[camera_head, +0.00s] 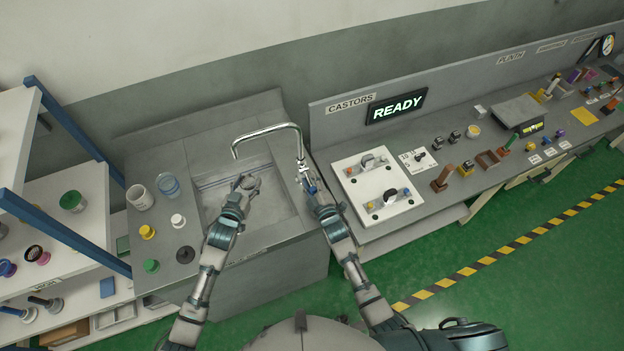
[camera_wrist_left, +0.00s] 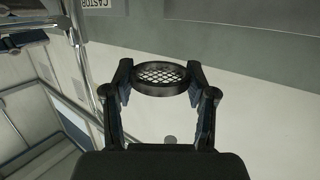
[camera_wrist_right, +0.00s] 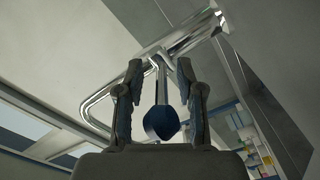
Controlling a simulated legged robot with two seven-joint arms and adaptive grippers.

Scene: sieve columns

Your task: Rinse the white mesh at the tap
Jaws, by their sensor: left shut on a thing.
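The white mesh (camera_wrist_left: 160,75) sits in a dark round ring. My left gripper (camera_wrist_left: 160,84) is shut on this ring by its two sides. In the head view my left gripper (camera_head: 246,183) is over the sink basin (camera_head: 272,214), below and near the spout end of the chrome tap (camera_head: 265,131). My right gripper (camera_head: 308,182) is at the tap's base. In the right wrist view its fingers (camera_wrist_right: 159,72) stand apart on either side of the tap's lever with a blue end (camera_wrist_right: 161,123). I can make out no water stream.
Left of the sink stand a white cup (camera_head: 140,197), a blue clear beaker (camera_head: 168,186) and several coloured knobs. A shelf rack with blue posts (camera_head: 65,120) is at far left. A long bench with a white panel (camera_head: 378,185) and a READY sign (camera_head: 397,106) is on the right.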

